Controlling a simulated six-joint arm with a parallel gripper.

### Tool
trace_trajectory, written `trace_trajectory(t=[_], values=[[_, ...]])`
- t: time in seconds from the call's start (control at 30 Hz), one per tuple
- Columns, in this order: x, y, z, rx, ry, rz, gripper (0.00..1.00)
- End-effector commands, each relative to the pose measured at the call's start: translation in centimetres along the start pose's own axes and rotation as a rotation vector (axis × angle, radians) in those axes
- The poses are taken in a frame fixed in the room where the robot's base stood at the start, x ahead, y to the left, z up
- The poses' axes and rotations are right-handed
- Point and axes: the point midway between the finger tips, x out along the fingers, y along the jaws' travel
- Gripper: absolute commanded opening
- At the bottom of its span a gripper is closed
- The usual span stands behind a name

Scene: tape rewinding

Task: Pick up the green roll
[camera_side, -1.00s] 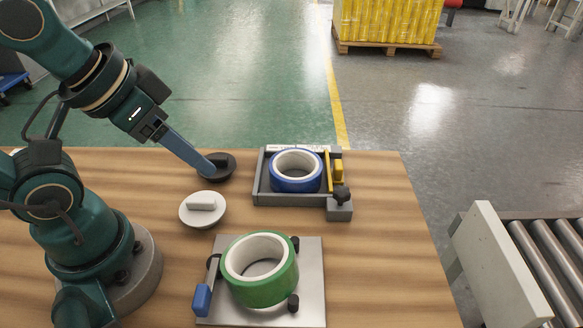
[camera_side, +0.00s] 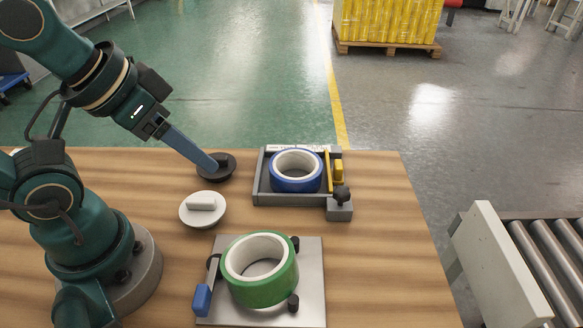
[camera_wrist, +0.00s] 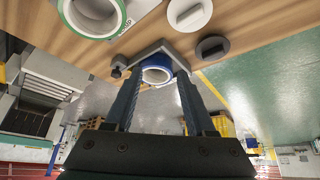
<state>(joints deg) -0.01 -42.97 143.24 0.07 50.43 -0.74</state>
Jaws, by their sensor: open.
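The green roll (camera_side: 265,291), with a white core, lies flat on a square metal plate (camera_side: 312,262) at the front of the wooden table. It also shows at the upper left of the wrist view (camera_wrist: 67,20). My gripper (camera_side: 211,166) is toward the back of the table, near the black handled disc, well away from the green roll. In the wrist view my gripper (camera_wrist: 160,76) shows two fingers spread apart with nothing held between them.
A blue roll (camera_side: 296,185) sits in a grey fixture (camera_side: 262,190) at the back right. A white handled disc (camera_side: 203,218) and a black one (camera_side: 230,172) lie left of it. A blue-handled clamp (camera_side: 202,299) stands at the plate's left edge.

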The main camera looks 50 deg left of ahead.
Motion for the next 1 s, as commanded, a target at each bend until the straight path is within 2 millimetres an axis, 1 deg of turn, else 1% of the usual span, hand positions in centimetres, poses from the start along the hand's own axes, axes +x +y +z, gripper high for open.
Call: trace_trajectory(t=[0.07, 0.13, 0.17, 0.2, 0.23, 0.3, 0.33, 0.4, 0.43, 0.5, 0.57, 0.6, 0.67, 0.7, 0.77, 0.8, 0.87, 0.9, 0.97, 1.0], values=[[0.0, -0.5, -1.4, 0.005, 0.067, -0.024, 0.55], [-0.3, -1.5, -3.8, 0.032, 0.182, -0.072, 0.55], [-0.5, -2.0, -5.1, 0.053, 0.240, -0.097, 0.55], [-0.8, -2.6, -6.9, 0.089, 0.317, -0.132, 0.55], [-1.0, -3.0, -8.3, 0.123, 0.373, -0.159, 0.55], [-1.4, -3.6, -11.6, 0.213, 0.497, -0.209, 0.55], [-1.6, -3.6, -12.9, 0.258, 0.545, -0.224, 0.55], [-1.7, -3.2, -15.6, 0.376, 0.644, -0.239, 0.55], [-1.6, -2.8, -16.5, 0.430, 0.681, -0.236, 0.55], [-1.1, -1.5, -18.4, 0.563, 0.754, -0.208, 0.55], [-0.3, -0.1, -19.3, 0.683, 0.800, -0.157, 0.55], [0.4, 1.0, -19.5, 0.763, 0.822, -0.110, 0.55], [1.7, 2.7, -19.3, 0.880, 0.840, -0.017, 0.55], [2.7, 3.8, -18.7, 0.952, 0.841, 0.056, 0.55], [4.2, 5.2, -17.3, 1.046, 0.829, 0.178, 0.55], [5.1, 6.0, -16.1, 1.099, 0.813, 0.267, 0.55], [6.4, 6.8, -13.9, 1.164, 0.779, 0.405, 0.55], [7.1, 7.2, -12.3, 1.197, 0.750, 0.502, 0.55], [8.0, 7.5, -9.7, 1.230, 0.700, 0.645, 0.55], [8.4, 7.5, -8.0, 1.242, 0.663, 0.740, 0.55]])
